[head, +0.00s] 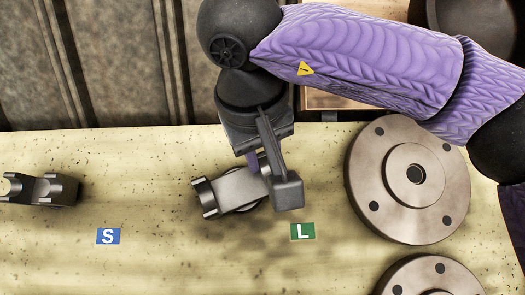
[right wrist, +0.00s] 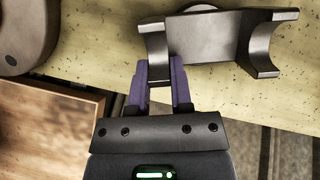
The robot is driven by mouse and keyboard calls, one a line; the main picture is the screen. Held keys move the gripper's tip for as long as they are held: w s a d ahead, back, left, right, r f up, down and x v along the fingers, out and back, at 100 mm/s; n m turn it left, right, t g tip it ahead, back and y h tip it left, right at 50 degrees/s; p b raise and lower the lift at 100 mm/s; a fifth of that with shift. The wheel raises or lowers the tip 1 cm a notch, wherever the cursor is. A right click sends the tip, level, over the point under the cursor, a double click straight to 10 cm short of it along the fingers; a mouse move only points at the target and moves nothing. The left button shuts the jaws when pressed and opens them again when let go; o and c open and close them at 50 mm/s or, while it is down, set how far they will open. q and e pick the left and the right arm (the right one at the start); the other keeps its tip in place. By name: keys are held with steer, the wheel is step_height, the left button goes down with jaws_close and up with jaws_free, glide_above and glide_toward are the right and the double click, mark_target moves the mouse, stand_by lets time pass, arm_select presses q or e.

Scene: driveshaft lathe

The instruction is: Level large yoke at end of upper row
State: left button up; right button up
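The large yoke (head: 232,190), a grey metal fork, is beside the green L label (head: 303,231) on the table in the head view. Its forked end points left and it looks slightly tilted, with a dark shadow beneath. My right gripper (head: 268,178) reaches down over its right end and hides part of it. In the right wrist view, the purple fingers (right wrist: 161,88) sit on both sides of one arm of the yoke (right wrist: 212,38) and appear closed on it. Whether the yoke touches the table is unclear. My left gripper is out of view.
A smaller dark yoke (head: 50,190) lies at the far left above the blue S label (head: 108,236). A large round flange (head: 408,212) lies close on the right, with another flange (head: 430,280) below it. The table between the labels is free.

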jaws_close()
stand_by(0.9)
stand_by(0.4)
stand_by(1.2)
steer(key=shift+r, duration=0.2)
steer(key=m, duration=0.1)
steer(key=m+y, duration=0.1)
steer(key=shift+s+d+f+m+b, duration=0.15)
steer(key=shift+m+b, duration=0.15)
steer(key=shift+b, duration=0.1)
steer(key=shift+m, duration=0.6)
steer(key=shift+y, duration=0.3)
